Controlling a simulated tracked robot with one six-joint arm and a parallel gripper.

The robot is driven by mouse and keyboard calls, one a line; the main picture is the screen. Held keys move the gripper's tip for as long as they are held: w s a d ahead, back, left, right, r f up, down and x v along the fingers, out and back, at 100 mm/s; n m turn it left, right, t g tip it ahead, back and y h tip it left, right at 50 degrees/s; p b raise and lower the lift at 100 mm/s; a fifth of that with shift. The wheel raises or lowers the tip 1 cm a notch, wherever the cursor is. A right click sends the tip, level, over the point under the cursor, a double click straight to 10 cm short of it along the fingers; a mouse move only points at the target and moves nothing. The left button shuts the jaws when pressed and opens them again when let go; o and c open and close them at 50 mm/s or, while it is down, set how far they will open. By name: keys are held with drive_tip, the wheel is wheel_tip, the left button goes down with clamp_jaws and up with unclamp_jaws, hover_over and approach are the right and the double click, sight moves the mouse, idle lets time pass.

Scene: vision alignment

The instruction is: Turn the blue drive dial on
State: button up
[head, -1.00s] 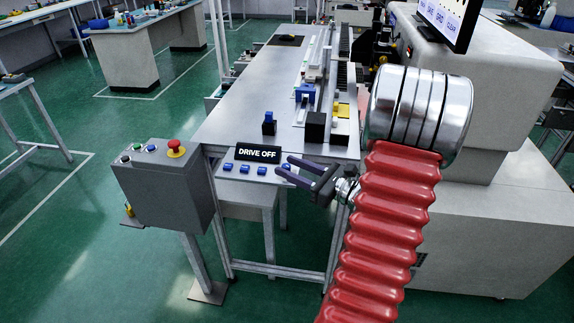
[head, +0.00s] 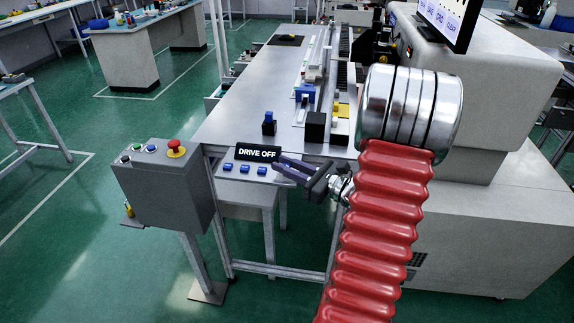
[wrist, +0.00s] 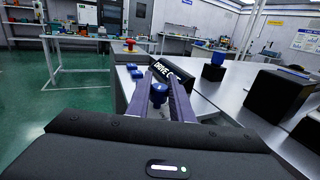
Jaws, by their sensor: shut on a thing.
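A row of small blue dials (head: 245,169) sits on the front ledge of the bench, below a black sign reading DRIVE OFF (head: 257,153). My gripper (head: 277,165) is at the right end of this row, its fingers pointing left. In the head view the fingers hide the rightmost dial. In the wrist view my gripper (wrist: 158,77) has its two dark fingers on either side of a blue dial (wrist: 158,93), shut on it. The sign (wrist: 172,70) is just beyond the fingertips. Which way the dial's mark points cannot be made out.
A grey control box (head: 165,185) with a red emergency button (head: 175,149) stands left of the bench. A black block (head: 315,127) and a blue-topped post (head: 269,124) stand on the bench top (head: 235,125) behind the sign. A large white machine (head: 500,100) is at right.

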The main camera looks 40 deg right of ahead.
clamp_jaws()
drive_tip(key=shift+d, duration=0.25)
drive_tip(key=shift+a, duration=0.15)
drive_tip(key=shift+m+h, duration=0.5)
drive_tip(key=shift+h, duration=0.3)
drive_tip(key=shift+a+m+t+h, duration=0.1)
drive_tip(key=shift+m+t+h, duration=0.2)
drive_tip(key=shift+m+h, duration=1.25)
drive_tip(key=shift+h, duration=0.65)
drive_tip(key=shift+m+h, duration=0.75)
drive_tip(key=shift+h, duration=0.65)
drive_tip(key=shift+m+g+h, duration=0.4)
drive_tip(key=shift+h, duration=0.2)
